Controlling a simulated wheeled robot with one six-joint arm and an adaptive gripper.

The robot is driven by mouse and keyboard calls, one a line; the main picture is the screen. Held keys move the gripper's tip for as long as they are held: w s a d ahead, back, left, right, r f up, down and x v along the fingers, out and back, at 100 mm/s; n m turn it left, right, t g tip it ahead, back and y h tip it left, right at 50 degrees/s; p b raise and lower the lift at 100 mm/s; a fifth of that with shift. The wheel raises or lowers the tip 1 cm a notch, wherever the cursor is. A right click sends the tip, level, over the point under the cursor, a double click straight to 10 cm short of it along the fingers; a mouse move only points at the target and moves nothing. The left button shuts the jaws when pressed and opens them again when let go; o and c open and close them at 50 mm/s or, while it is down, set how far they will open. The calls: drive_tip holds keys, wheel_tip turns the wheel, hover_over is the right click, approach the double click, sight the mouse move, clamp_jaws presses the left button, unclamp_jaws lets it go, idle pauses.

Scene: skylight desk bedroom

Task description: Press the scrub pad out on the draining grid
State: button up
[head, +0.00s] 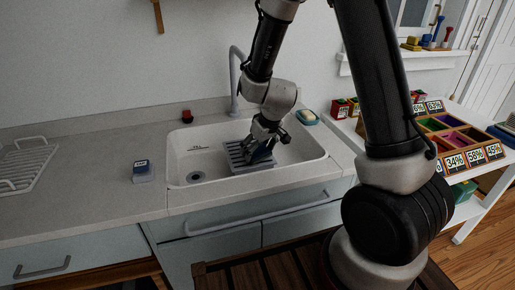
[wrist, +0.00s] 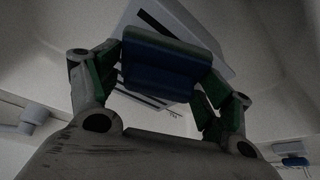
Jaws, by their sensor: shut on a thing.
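My gripper (head: 264,141) reaches down into the white sink (head: 182,160) in the head view. It is shut on the blue scrub pad (head: 262,153), which is dark blue with a greenish top edge in the wrist view (wrist: 160,75). The pad sits between both fingers. The grey slotted draining grid (head: 240,165) stands in the sink under the pad; part of it also shows behind the pad in the wrist view (wrist: 205,18). I cannot tell whether the pad touches the grid.
A small blue-topped box (head: 142,172) stands on the counter left of the sink. A wire rack (head: 24,165) lies at the far left. The tap (head: 235,80) rises behind the sink. A soap dish (head: 307,117) is at the back right corner, and a small red-topped item (head: 187,116) at the back left.

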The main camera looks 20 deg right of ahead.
drive_tip(key=shift+f, duration=0.65)
idle(1.1)
drive_tip(key=shift+r, duration=3.55)
drive_tip(key=shift+d, duration=0.1)
